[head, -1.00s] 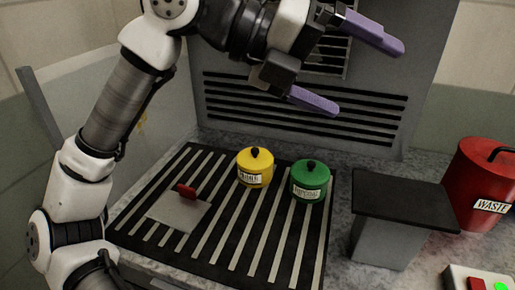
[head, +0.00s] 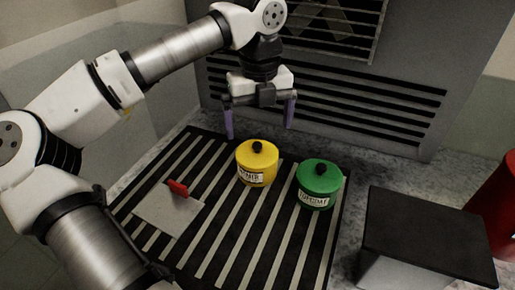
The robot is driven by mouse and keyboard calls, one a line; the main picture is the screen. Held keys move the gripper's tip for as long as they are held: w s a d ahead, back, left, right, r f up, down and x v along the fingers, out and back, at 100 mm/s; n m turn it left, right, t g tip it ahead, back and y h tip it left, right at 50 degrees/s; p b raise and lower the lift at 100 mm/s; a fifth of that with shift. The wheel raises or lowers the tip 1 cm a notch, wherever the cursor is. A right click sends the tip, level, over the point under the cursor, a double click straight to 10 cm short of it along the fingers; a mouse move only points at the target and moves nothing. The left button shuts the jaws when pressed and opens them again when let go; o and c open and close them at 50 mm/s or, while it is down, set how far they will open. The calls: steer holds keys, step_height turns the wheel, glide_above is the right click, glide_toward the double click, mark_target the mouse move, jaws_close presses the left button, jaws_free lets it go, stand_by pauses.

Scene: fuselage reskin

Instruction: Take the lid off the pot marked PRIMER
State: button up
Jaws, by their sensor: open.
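A yellow pot (head: 256,168) with a yellow lid and a black knob (head: 257,147) stands upright on the striped mat. Its white label is blurred but seems to read PRIMER. The lid sits on the pot. My gripper (head: 259,130) points down above and slightly behind the yellow pot, its two purple fingers spread wide and empty. The fingertips look apart from the knob; the exact gap in depth is hard to tell. A green pot (head: 319,186) with a black knob stands to the right, its label seeming to read TOPCOAT.
The black-and-white striped mat (head: 215,262) lies on a grey counter. A flat grey plate (head: 160,212) with a red handle (head: 178,188) lies at left. A black-topped grey block (head: 430,235) and a red bin (head: 497,215) stand at right. A vented panel (head: 390,115) rises behind.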

mark_target(257, 143)
steer(key=shift+w+a+f+p, duration=0.15)
steer(key=shift+f+p, duration=0.35)
steer(key=shift+f, duration=1.1)
steer(key=shift+w+a+f+p, duration=0.1)
steer(key=shift+w+f+p, duration=0.25)
steer(key=shift+f, duration=1.25)
steer(key=shift+s, duration=0.1)
steer(key=c, duration=0.7)
